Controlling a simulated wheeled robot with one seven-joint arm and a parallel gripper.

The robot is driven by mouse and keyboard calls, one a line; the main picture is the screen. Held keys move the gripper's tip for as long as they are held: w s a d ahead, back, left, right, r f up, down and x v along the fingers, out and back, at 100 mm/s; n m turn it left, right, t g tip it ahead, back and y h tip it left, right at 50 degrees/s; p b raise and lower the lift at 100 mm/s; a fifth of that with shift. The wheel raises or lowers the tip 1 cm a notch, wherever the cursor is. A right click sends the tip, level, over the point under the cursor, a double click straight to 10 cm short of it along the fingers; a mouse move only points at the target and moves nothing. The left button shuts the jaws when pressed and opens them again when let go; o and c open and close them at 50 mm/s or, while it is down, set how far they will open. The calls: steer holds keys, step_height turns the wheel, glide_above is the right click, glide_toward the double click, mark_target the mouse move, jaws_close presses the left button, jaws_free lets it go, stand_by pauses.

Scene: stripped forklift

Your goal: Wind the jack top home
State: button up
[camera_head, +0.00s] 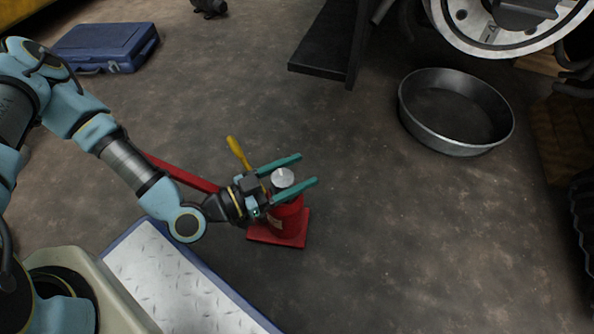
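A red bottle jack (290,221) stands upright on its square red base on the floor. Its round silver top (283,178) shows between the two teal fingers of my gripper (309,169). The fingers are spread apart, one on each side of the top, with a visible gap around it in this view. Whether they are level with the top or above it, I cannot tell. My gripper reaches in from the left and hides part of the jack's left side.
A red bar (180,173) and a yellow-handled tool (238,152) lie near the jack. A metal pan (455,112) stands at the right, a blue case (105,47) at the back left. A black step-like part (332,42) hangs behind. Floor right of the jack is clear.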

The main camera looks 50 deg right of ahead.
steer(key=c, duration=1)
steer(key=shift+r+m+g+p, duration=0.1)
steer(key=shift+m+g+p, duration=0.2)
steer(key=shift+g+p, duration=0.1)
